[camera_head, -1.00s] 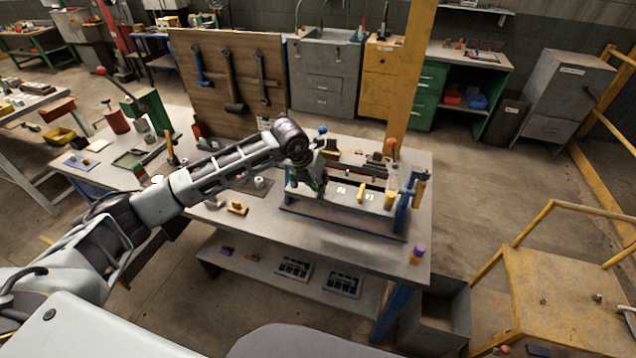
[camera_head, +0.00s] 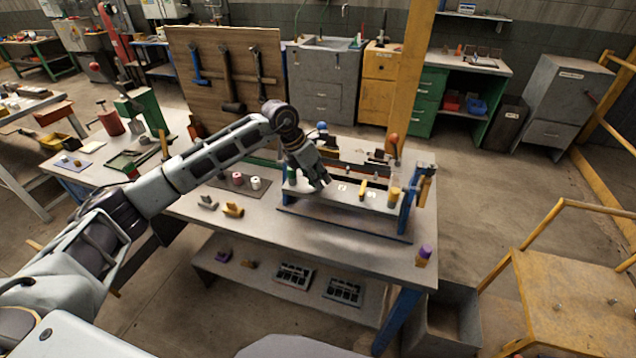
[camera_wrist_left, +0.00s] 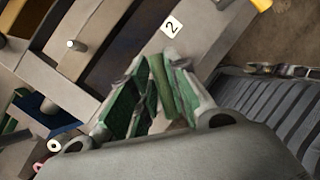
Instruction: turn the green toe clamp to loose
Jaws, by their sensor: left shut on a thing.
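The left gripper (camera_head: 320,184) is at the front left part of the raised fixture (camera_head: 340,222), beside a white number label (camera_head: 342,188). In the left wrist view the gripper (camera_wrist_left: 158,92) has its fingers closed around a narrow green piece, the green toe clamp (camera_wrist_left: 161,82). Most of the clamp is hidden by the fingers, so its turn angle cannot be told. The right gripper is not in view.
The fixture has a blue end post (camera_head: 408,205) and yellow pieces (camera_head: 393,197) at its right. A yellow block (camera_head: 233,211) and red and white spools (camera_head: 255,183) lie to its left. The front right of the bench (camera_head: 385,260) is mostly clear.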

